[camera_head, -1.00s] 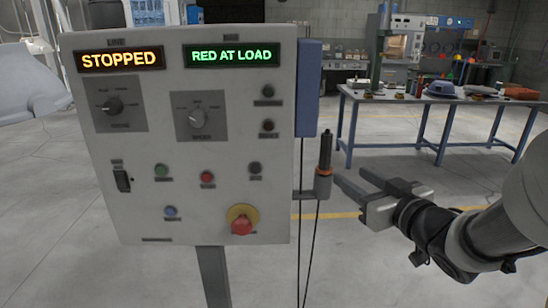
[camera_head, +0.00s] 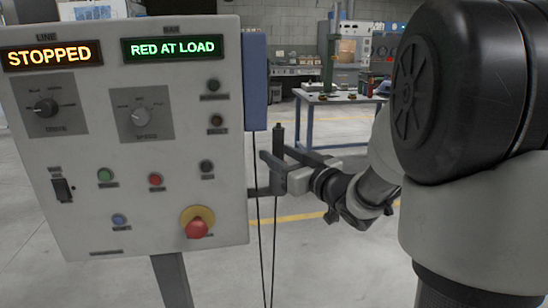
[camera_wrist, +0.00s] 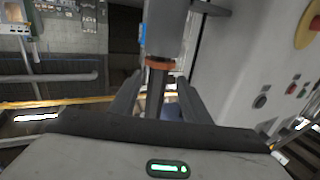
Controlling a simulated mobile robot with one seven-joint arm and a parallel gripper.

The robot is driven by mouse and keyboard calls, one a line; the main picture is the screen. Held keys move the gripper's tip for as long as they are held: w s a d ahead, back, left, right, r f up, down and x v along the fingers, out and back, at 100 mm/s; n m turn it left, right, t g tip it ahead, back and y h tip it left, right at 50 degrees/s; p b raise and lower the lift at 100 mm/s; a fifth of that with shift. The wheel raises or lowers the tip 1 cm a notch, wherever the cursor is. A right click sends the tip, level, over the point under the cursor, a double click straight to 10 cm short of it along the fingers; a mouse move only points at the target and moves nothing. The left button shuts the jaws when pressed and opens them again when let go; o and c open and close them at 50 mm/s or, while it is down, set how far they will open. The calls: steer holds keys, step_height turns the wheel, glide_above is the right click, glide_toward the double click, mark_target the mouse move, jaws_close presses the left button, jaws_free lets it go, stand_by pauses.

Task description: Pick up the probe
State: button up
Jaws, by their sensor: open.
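The probe (camera_head: 279,137) is a dark upright cylinder in a holder at the right side of the control panel. In the head view its top shows above my gripper (camera_head: 279,158), whose fingers hide its lower part. In the wrist view the probe's dark shaft (camera_wrist: 157,82) appears between the two open fingers of my gripper (camera_wrist: 159,88), with a gap on each side. An orange ring (camera_wrist: 161,63) and the grey holder (camera_wrist: 165,35) show beyond it. The probe still stands in the holder.
The control panel (camera_head: 130,215) stands close to the left of my gripper, with knobs, buttons and a red mushroom button (camera_head: 197,228). A blue box (camera_head: 255,80) is on its side above the probe. Thin cables hang below. A workbench (camera_head: 335,97) stands behind.

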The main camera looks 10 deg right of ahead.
steer(key=x, duration=0.5)
steer(key=shift+w+d+f+b, duration=0.15)
steer(key=shift+w+b, duration=0.05)
steer(key=shift+b, duration=0.15)
jaws_close()
